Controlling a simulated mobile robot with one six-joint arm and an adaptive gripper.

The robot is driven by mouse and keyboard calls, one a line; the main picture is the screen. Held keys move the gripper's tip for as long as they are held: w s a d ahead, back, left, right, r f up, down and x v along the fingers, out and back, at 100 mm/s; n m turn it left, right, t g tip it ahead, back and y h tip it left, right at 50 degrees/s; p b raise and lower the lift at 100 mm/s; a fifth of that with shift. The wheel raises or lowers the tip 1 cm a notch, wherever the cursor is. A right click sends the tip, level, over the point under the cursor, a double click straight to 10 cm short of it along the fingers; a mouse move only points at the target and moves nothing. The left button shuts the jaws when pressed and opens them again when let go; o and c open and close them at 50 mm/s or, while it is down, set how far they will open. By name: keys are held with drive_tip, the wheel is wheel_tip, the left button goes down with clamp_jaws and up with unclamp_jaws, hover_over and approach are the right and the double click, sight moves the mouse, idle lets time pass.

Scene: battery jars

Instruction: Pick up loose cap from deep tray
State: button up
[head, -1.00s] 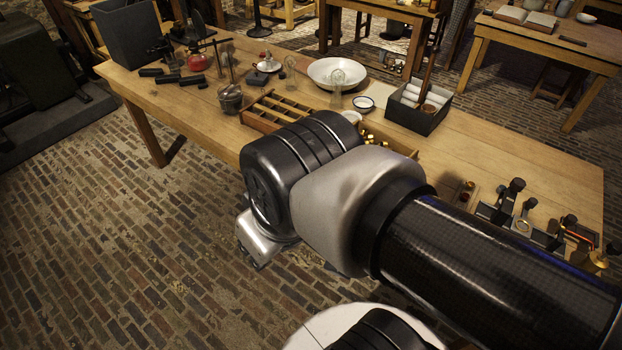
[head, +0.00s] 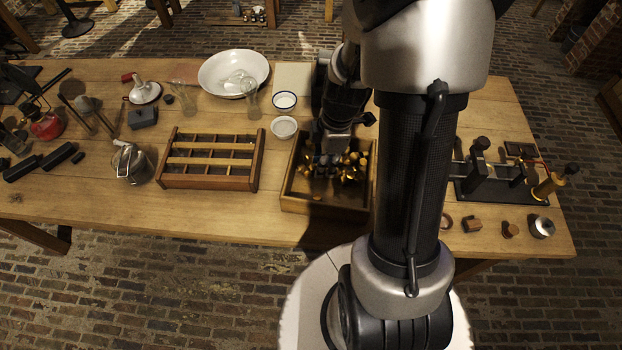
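The deep tray (head: 315,207) is a wooden box near the front edge of the table, in the middle of the head view. Several small brass-coloured pieces, which look like loose caps (head: 352,172), lie in it, mostly bunched on the right side. My gripper (head: 329,168) points down over the tray, with its fingertips at or inside the opening, close to the left of the bunch. Its fingers are small and dark here, so their opening and any hold on a cap cannot be made out.
A wooden compartment rack (head: 208,183) stands left of the tray. Two small bowls (head: 284,127) sit behind it, with a large white basin (head: 233,73) and glass jars (head: 252,100) farther back. A black-based apparatus (head: 497,182) and small parts lie at right.

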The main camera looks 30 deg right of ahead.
drive_tip(key=b, duration=0.3)
hover_over(318, 198)
wheel_tip(318, 198, down, 10)
drive_tip(key=shift+f, duration=0.25)
wheel_tip(318, 198, down, 5)
drive_tip(key=b, duration=0.2)
drive_tip(key=shift+f+b, duration=0.15)
drive_tip(key=shift+b, duration=0.15)
drive_tip(key=shift+c, duration=0.2)
drive_tip(key=c, duration=0.5)
drive_tip(key=shift+o, duration=0.2)
